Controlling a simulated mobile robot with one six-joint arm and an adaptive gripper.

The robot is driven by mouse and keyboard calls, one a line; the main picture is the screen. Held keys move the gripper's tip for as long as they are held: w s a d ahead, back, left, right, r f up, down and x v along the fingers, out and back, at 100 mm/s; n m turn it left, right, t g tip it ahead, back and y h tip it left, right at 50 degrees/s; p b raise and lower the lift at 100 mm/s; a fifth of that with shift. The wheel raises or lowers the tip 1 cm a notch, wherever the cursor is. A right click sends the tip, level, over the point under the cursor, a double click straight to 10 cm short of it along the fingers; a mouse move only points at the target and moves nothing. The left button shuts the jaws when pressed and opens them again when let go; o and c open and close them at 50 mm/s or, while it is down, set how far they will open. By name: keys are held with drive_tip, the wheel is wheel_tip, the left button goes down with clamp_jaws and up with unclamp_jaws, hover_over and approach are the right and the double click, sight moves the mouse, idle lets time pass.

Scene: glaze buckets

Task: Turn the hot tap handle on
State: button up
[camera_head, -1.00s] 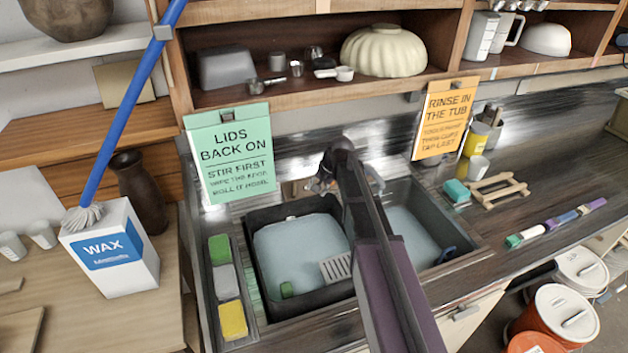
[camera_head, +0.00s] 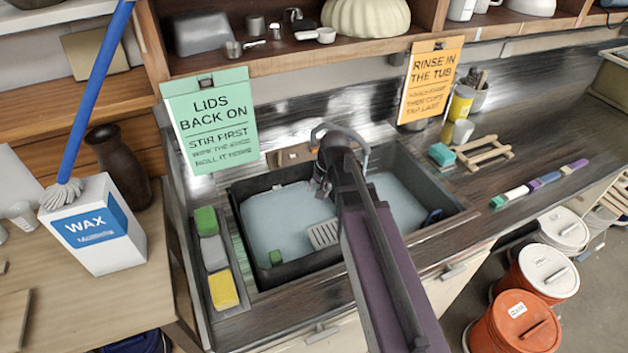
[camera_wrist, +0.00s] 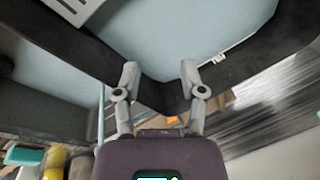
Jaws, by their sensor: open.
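The sink has a grey metal tap spout (camera_head: 338,130) arching behind my arm at the back. A small brownish tap fitting (camera_head: 293,155) shows on the back ledge left of the spout; I cannot tell whether it is the hot handle. My arm hides the rest of the tap. My gripper (camera_head: 320,188) is over the sink, in front of the tap and lower in the picture. In the wrist view my gripper (camera_wrist: 160,72) has its two fingers apart with nothing between them. No tap handle is clear in the wrist view.
A black tub (camera_head: 250,262) of pale water sits in the sink, with a slotted grey piece (camera_head: 323,235) at its front. Sponges (camera_head: 222,288) line the left side. A green sign (camera_head: 211,120) hangs behind. Lidded buckets (camera_head: 515,325) stand on the floor at right.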

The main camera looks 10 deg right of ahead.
drive_tip(key=shift+s+d+f, duration=0.1)
drive_tip(key=shift+s+d, duration=0.05)
drive_tip(key=shift+s, duration=0.55)
drive_tip(key=shift+s+d+f, duration=0.1)
drive_tip(key=shift+s, duration=0.55)
drive_tip(key=s+n, duration=0.1)
drive_tip(key=s, duration=0.2)
drive_tip(key=s+d+n+g+h, duration=0.1)
drive_tip(key=s, duration=0.2)
drive_tip(key=s+d+n+h, duration=0.1)
drive_tip(key=s, duration=0.1)
drive_tip(key=shift+s+d+f+n+g, duration=0.2)
drive_tip(key=shift+s+n+g, duration=0.1)
drive_tip(key=shift+s, duration=0.1)
